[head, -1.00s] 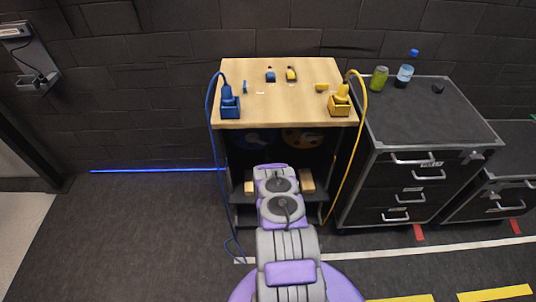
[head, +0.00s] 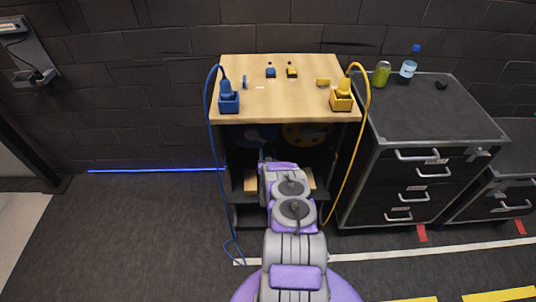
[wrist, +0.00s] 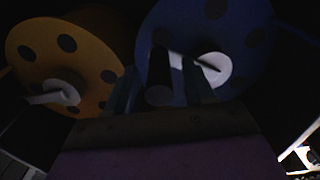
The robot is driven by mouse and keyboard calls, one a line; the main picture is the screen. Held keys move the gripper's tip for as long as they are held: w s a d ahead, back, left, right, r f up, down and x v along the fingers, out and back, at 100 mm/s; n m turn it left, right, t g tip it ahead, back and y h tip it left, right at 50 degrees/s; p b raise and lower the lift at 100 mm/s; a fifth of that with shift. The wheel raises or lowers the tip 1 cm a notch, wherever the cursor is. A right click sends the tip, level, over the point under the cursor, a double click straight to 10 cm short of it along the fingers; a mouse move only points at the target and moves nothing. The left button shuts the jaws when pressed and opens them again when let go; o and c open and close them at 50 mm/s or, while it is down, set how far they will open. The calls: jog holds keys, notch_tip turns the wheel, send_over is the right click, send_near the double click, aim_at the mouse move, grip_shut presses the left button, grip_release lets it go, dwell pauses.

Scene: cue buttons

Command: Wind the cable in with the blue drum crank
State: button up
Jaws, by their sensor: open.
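The blue drum (head: 252,137) sits inside the dark bay under the wooden tabletop. In the wrist view it is a large blue disc (wrist: 190,30) with dark holes and a pale hub (wrist: 212,70). A pale crank arm (wrist: 177,60) runs from near the hub to a dark, round-ended handle (wrist: 159,88). My gripper (wrist: 162,78) is open, with one finger on each side of this handle. I cannot tell whether the fingers touch it. In the head view my arm hides part of the bay. The blue cable (head: 209,130) hangs down the stand's left side to the floor.
A yellow drum (head: 305,135), with its own pale crank (wrist: 55,96), is beside the blue one. A yellow cable (head: 356,150) hangs on the right. The wooden tabletop (head: 290,105) is above my gripper. A dark cabinet (head: 420,125) stands close on the right.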

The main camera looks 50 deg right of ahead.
jog(key=shift+w+d, duration=0.3)
jog(key=shift+d, duration=0.05)
jog(key=shift+c, duration=0.4)
grip_shut()
